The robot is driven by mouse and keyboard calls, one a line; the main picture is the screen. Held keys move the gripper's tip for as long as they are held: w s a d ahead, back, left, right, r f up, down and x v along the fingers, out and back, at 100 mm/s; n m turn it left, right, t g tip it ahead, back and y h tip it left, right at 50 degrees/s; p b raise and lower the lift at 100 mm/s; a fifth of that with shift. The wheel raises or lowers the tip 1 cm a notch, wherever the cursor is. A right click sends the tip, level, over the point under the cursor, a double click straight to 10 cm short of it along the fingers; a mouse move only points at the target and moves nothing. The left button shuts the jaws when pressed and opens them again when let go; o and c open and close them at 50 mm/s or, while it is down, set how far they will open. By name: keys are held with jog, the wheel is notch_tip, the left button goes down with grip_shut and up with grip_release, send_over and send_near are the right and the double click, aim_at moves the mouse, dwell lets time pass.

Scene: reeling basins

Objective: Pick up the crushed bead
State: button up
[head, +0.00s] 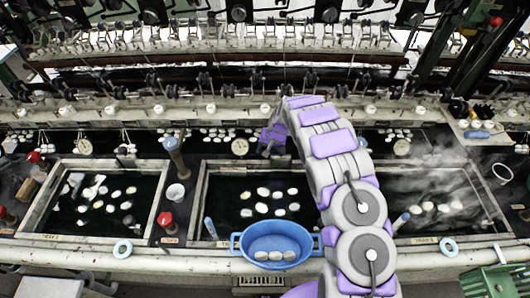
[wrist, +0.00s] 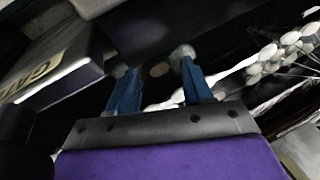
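My arm reaches over the middle basin, and my gripper (head: 268,143) is at the back of it, by the dark ledge. In the wrist view my gripper (wrist: 157,70) has its two blue fingers apart, with a clear gap between them. I cannot single out a crushed bead among the many pale pieces. Crumpled white pieces (head: 95,189) lie in the left basin.
White oval pieces (head: 263,191) float in the dark middle basin. A blue bowl (head: 240,242) with several pale ovals stands at its front edge. Heaped white ovals (wrist: 285,48) show at right in the wrist view. Steam rises over the right basin. Reeling machinery (head: 200,90) spans the back.

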jog(key=c, duration=0.7)
